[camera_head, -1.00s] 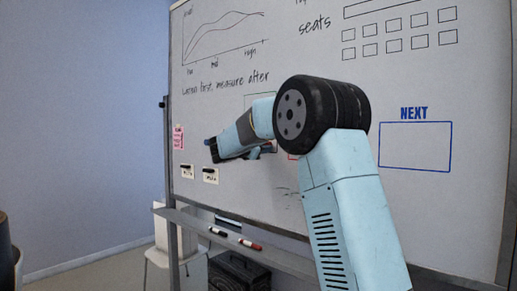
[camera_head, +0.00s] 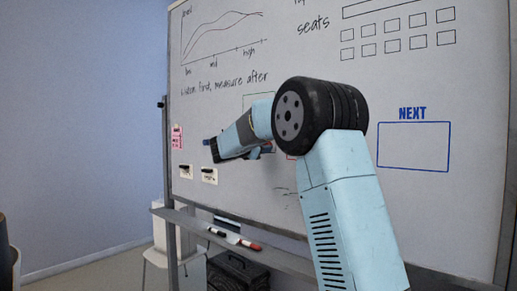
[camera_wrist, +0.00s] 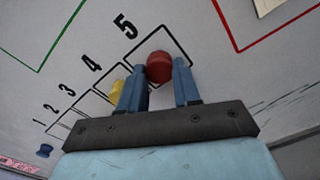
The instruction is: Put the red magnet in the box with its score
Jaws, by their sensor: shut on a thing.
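The red magnet (camera_wrist: 159,66) is a round knob between the blue fingers of my gripper (camera_wrist: 160,82) in the wrist view, and the fingers are shut on it. It appears inside the outline of the box numbered 5 (camera_wrist: 182,47). I cannot tell whether it touches the board. Smaller boxes numbered 1 to 4 run down to the left. A yellow magnet (camera_wrist: 117,88) sits by box 4, partly behind the left finger. A blue magnet (camera_wrist: 45,150) is below box 1. In the head view my gripper (camera_head: 213,149) is at the whiteboard's left part, and the red magnet is hidden.
The whiteboard (camera_head: 330,75) carries handwriting, drawn boxes and a blue NEXT frame (camera_head: 414,146). A pink note (camera_head: 177,137) and two small labels (camera_head: 186,172) (camera_head: 209,176) are at its left edge. A tray (camera_head: 282,258) below holds markers. A black case (camera_head: 237,272) stands underneath.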

